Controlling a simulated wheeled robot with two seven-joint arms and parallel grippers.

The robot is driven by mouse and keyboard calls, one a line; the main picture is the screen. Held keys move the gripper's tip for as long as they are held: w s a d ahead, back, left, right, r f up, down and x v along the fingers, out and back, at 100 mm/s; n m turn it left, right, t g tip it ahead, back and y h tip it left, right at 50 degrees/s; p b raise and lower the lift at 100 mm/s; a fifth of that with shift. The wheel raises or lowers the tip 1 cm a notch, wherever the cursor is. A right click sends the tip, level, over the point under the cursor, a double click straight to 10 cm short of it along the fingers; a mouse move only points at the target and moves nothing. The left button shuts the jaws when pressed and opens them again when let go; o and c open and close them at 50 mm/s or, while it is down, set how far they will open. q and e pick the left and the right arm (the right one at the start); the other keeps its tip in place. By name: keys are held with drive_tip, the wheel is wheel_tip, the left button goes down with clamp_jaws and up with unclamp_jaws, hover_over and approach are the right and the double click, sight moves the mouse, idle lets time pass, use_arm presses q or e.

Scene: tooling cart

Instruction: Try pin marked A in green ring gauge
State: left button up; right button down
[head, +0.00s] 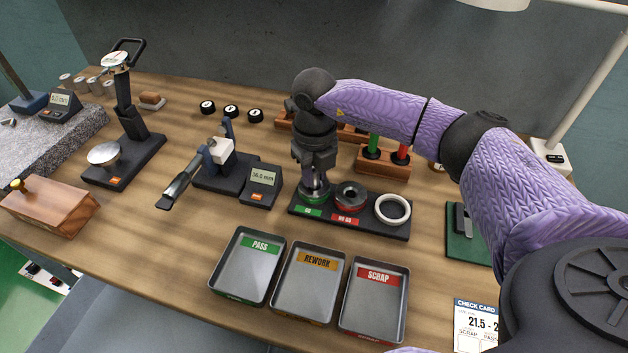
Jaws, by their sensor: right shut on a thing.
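The green ring gauge (313,197) sits at the left end of a black gauge stand (378,223), behind a green label. My right gripper (314,178) points straight down right over this ring. It is shut on a pin, which is mostly hidden between the fingers and the ring. I cannot read a mark on the pin. I cannot tell how far the pin is inside the ring. My left gripper is out of the picture.
A red-labelled ring gauge (351,195) and a white ring (392,209) share the stand. The pass tray (230,285), rework tray (289,309) and scrap tray (354,328) stand in front, empty. A wooden rack (381,167) with green and red handled gauges stands behind, close to my arm.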

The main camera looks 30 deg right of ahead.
drive_tip(key=shift+r+p, duration=1.2)
drive_tip(key=shift+r, duration=0.15)
drive_tip(key=shift+r, duration=0.15)
wheel_tip(320, 180, up, 5)
drive_tip(key=p, duration=0.4)
